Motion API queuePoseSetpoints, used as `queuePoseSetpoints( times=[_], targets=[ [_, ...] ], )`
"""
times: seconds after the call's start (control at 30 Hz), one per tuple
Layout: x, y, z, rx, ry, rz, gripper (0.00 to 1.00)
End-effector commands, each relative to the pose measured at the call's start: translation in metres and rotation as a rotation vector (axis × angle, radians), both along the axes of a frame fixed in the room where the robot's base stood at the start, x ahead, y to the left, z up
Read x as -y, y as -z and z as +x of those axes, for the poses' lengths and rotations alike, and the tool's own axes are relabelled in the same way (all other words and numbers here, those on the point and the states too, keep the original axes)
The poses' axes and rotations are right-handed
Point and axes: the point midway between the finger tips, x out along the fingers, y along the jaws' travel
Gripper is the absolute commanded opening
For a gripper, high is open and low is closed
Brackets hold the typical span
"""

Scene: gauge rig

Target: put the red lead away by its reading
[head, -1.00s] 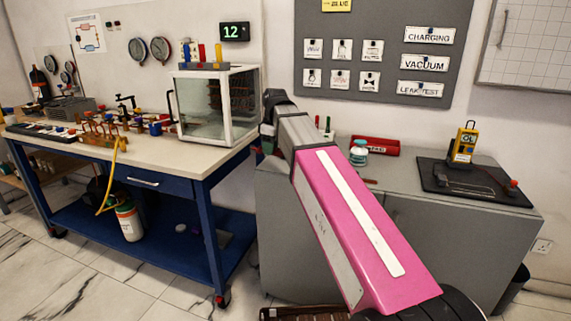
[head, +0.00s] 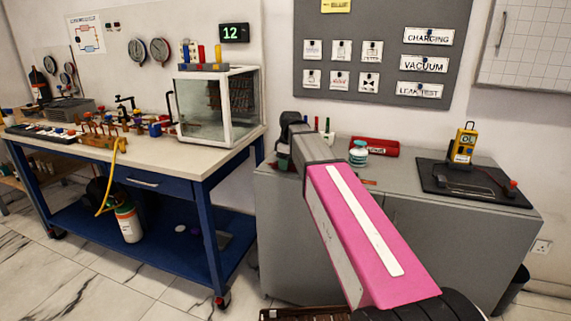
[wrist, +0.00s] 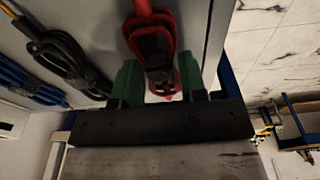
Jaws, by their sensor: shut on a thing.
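The red lead (wrist: 150,40) hangs in a coiled bundle against a grey surface in the wrist view. The green fingers of my gripper (wrist: 160,82) are shut on its lower part. In the head view the lead is hidden, and my arm's end is by the left end of the grey cabinet (head: 420,235). A yellow meter (head: 464,145) stands on a black mat (head: 500,197) on that cabinet; its display seems to read OL.
A black lead (wrist: 62,52) and a blue lead (wrist: 30,80) hang left of the red one. A red tray (head: 374,147) and a white-and-teal jar (head: 358,154) stand on the cabinet. The blue-framed workbench (head: 190,175) is at the left.

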Motion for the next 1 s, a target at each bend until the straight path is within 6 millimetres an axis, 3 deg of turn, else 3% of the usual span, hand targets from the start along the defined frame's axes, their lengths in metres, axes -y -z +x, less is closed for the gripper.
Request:
queuePoseSetpoints(
  times=[0.33, 0.37, 0.4, 0.43, 0.77, 1.0],
  targets=[
    [0.000, 0.003, 0.000, 0.000, 0.000, 0.000, 0.11],
    [0.000, 0.003, 0.000, 0.000, 0.000, 0.000, 0.45],
    [0.000, 0.002, 0.000, 0.000, 0.000, 0.000, 0.58],
    [0.000, 0.002, 0.000, 0.000, 0.000, 0.000, 0.64],
    [0.000, 0.000, 0.000, 0.001, 0.000, 0.000, 0.64],
    [0.003, -0.025, -0.001, 0.002, 0.000, 0.000, 0.64]
  ],
)
